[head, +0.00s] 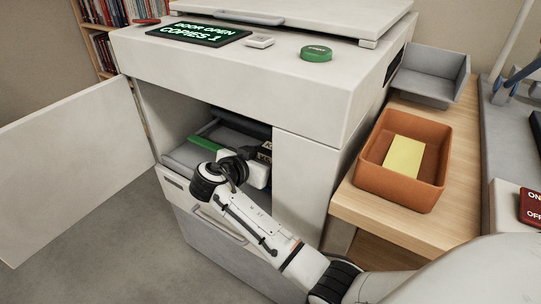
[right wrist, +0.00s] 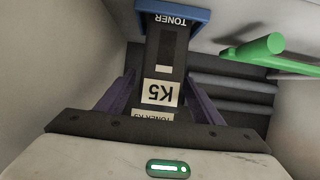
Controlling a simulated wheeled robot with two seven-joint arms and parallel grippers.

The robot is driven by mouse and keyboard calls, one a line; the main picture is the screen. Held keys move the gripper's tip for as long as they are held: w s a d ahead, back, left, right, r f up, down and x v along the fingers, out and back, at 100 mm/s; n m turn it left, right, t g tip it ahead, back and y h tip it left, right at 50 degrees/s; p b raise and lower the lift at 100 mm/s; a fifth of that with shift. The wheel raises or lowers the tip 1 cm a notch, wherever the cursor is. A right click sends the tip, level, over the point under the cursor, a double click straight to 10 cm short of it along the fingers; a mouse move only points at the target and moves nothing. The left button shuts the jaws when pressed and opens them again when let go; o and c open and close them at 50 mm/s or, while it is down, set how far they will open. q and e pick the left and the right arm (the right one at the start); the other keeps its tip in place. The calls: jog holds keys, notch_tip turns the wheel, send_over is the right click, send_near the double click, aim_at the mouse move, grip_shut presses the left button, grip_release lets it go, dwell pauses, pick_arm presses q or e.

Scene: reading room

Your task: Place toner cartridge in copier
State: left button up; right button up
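The copier (head: 235,75) stands with its front door (head: 70,150) swung open to the left. My right gripper (right wrist: 160,85) reaches into the open front bay (head: 205,120). The toner cartridge (right wrist: 165,50) is dark, with a white K5 label and a blue end piece at its far end. It lies between the gripper's purple fingers, which appear closed on its sides. In the head view, the wrist hides most of it; a dark labelled part (head: 264,153) shows beside the gripper. How deep it sits cannot be told. My left gripper is not in view.
A green lever (right wrist: 262,46) is inside the bay, right of the cartridge in the wrist view. The copier display (head: 198,35) reads "DOOR OPEN COPIES 1". A green button (head: 316,54) sits on top. An orange bin (head: 373,183) with a yellow block (head: 404,157) stands on the wooden table right.

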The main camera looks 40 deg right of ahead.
jog(key=shift+r, duration=0.1)
jog(key=shift+a+r, duration=0.15)
jog(key=shift+r, duration=0.05)
pick_arm(q)
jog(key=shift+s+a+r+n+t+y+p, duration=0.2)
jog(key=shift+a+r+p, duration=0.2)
jog(key=shift+p, duration=0.2)
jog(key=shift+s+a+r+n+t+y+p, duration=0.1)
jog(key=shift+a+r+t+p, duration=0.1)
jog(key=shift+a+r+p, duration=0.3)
pick_arm(e)
jog(key=v, duration=1.1)
jog(key=shift+a+r, duration=0.2)
jog(key=shift+a, duration=0.05)
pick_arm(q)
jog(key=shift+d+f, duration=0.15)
pick_arm(e)
jog(key=shift+s, duration=0.1)
